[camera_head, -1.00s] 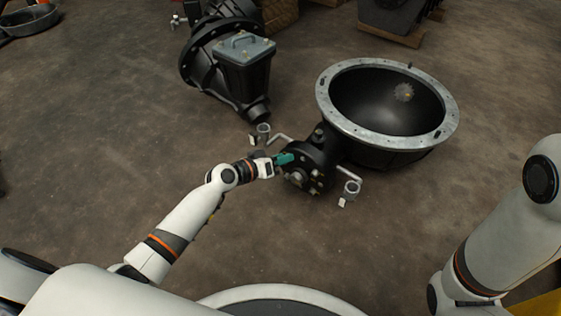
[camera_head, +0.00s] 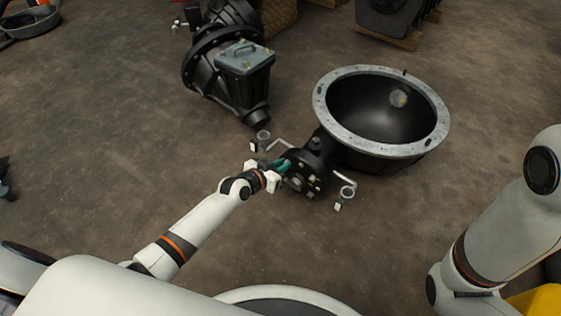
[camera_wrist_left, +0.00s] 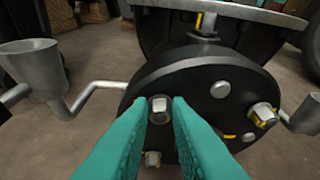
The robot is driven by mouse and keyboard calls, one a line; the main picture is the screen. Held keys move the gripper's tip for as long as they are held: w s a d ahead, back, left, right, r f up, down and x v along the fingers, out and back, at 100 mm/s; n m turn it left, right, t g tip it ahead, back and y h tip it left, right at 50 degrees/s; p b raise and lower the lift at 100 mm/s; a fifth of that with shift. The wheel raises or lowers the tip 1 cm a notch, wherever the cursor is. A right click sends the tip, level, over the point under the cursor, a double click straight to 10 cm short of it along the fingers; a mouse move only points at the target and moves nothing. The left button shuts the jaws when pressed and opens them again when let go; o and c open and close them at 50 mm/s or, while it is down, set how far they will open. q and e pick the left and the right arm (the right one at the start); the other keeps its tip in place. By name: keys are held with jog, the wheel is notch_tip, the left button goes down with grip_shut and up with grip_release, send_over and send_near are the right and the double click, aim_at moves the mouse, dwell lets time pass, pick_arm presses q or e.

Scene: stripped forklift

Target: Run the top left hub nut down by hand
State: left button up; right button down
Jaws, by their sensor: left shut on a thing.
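The black round hub flange (camera_head: 301,183) faces my left arm; it also fills the middle of the left wrist view (camera_wrist_left: 195,85). My left gripper (camera_head: 284,165) has teal fingers, which reach the flange's upper left side. In the left wrist view the fingertips (camera_wrist_left: 160,112) are shut on the top left hub nut (camera_wrist_left: 159,105), one finger on each side. The nut's lower part is hidden between them. Another nut (camera_wrist_left: 152,158) shows lower between the fingers, and one (camera_wrist_left: 263,114) sits at the right. My right gripper is out of view; only its arm shows.
A large black bowl-shaped housing with a grey rim (camera_head: 330,110) stands behind the hub. Bent grey arms with cups (camera_wrist_left: 28,70) stick out on both sides of the flange. A black gear housing with a grey box (camera_head: 243,58) lies behind at left. The floor in front is clear.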

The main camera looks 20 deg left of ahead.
pick_arm(q)
jog(key=o, duration=0.6)
jog(key=shift+a+f, duration=0.1)
jog(key=shift+a, duration=0.1)
jog(key=shift+o, duration=0.2)
jog(key=n+h+b, duration=0.1)
jog(key=n+b, duration=0.1)
jog(key=b, duration=0.1)
jog(key=n+h+b, duration=0.1)
jog(key=b, duration=0.3)
jog(key=shift+f+n+g+h+b, duration=0.15)
jog(key=shift+n+g+h+b, duration=0.15)
jog(key=shift+n+h, duration=0.1)
jog(key=shift+r, duration=0.2)
jog(key=shift+c, duration=0.2)
jog(key=shift+d, duration=0.1)
grip_shut()
jog(key=m+y+p, duration=0.1)
jog(key=p, duration=0.3)
jog(key=m+y+p, duration=0.1)
jog(key=m+p, duration=0.1)
jog(key=p, duration=0.1)
jog(key=shift+d+r+p, duration=0.1)
jog(key=shift+r+p, duration=0.3)
jog(key=shift+f+m, duration=0.2)
jog(key=shift+m, duration=0.1)
jog(key=shift+f+y, duration=0.2)
jog(key=shift+y, duration=0.2)
jog(key=shift+o, duration=0.2)
grip_release()
